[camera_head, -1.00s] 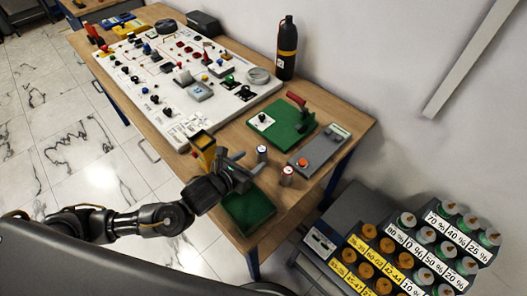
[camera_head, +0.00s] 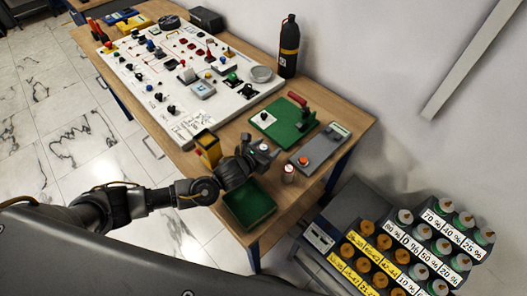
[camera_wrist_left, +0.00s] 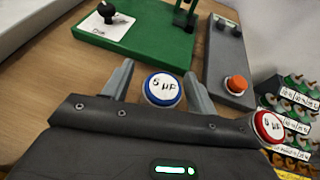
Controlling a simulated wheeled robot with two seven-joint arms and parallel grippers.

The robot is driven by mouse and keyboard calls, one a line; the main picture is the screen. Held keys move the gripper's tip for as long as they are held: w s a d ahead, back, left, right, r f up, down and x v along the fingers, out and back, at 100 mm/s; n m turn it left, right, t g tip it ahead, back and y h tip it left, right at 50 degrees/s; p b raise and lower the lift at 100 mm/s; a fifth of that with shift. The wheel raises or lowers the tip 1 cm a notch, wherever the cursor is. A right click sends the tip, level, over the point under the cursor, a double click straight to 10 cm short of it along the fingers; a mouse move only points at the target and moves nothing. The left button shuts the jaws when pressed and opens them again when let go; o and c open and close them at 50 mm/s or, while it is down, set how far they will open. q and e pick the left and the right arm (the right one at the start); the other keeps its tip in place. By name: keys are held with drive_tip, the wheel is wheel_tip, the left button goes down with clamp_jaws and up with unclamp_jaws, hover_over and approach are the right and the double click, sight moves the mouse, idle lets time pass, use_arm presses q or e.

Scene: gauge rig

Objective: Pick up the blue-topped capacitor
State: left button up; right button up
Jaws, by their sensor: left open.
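The blue-topped capacitor (camera_wrist_left: 162,88), marked "5 µF", stands between the two open fingers of my left gripper (camera_wrist_left: 160,79) in the left wrist view. A gap shows at the left finger; the right finger is very close to the capacitor, and I cannot tell if it touches. In the head view my left gripper (camera_head: 260,152) is over the table's front right part and mostly hides this capacitor. A red-topped capacitor (camera_head: 288,174) stands just to the right, and it also shows in the left wrist view (camera_wrist_left: 268,125). My right gripper is not in view.
A green tray (camera_head: 267,211) lies at the table's near edge and a yellow box (camera_head: 207,147) stands left of the gripper. Behind are a green board with a lever (camera_head: 270,132) and a grey box with an orange button (camera_head: 325,147). A rack of labelled cylinders (camera_head: 410,251) is at lower right.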

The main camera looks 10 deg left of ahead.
use_arm(q)
drive_tip(key=c, duration=1.1)
